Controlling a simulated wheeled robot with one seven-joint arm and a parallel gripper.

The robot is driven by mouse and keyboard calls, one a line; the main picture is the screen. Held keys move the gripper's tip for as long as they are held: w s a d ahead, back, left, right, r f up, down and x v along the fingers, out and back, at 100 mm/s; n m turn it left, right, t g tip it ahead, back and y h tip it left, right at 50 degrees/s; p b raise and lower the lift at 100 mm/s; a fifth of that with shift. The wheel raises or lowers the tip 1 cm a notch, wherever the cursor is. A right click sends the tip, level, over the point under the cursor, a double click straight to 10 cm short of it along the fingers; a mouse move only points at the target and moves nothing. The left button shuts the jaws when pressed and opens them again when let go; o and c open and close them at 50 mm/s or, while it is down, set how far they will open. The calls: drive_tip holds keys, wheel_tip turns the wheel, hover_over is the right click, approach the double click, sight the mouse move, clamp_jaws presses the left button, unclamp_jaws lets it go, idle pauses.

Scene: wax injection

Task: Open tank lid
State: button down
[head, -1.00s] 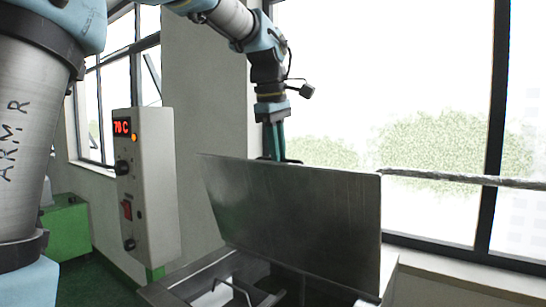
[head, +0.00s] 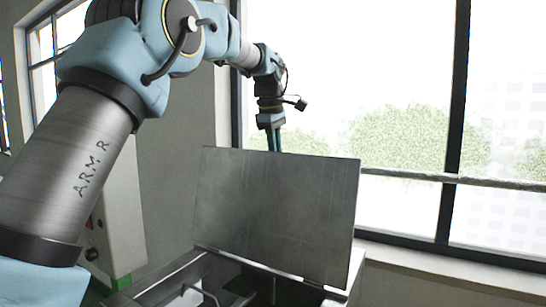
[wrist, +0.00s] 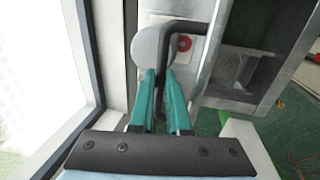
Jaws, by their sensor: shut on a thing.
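The grey metal tank lid (head: 278,205) stands raised, close to upright, in the head view, with its broad face towards me. Below it the tank (head: 160,283) is open, and part of its inside shows. My gripper (head: 274,143) is at the lid's far side by the top edge, pointing down. The lid hides its fingertips there. In the wrist view my gripper (wrist: 161,73) has its teal fingers close together on the dark bent lid handle (wrist: 184,27).
A wide window (head: 410,120) with dark frames and a horizontal rail (head: 450,179) is behind the lid. A sill (head: 430,272) runs below it at right. A pale control box (head: 122,205) stands at left, partly hidden by my arm.

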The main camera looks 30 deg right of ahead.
drive_tip(key=shift+r, duration=0.2)
drive_tip(key=c, duration=1.2)
unclamp_jaws()
drive_tip(key=o, duration=0.3)
drive_tip(key=r, duration=0.3)
drive_tip(key=a+r, duration=0.1)
drive_tip(key=r, duration=0.3)
drive_tip(key=s+r, duration=0.1)
drive_tip(key=r, duration=0.2)
drive_tip(key=shift+a+r+b, duration=0.25)
drive_tip(key=shift+a+b, duration=0.1)
drive_tip(key=shift+a, duration=0.05)
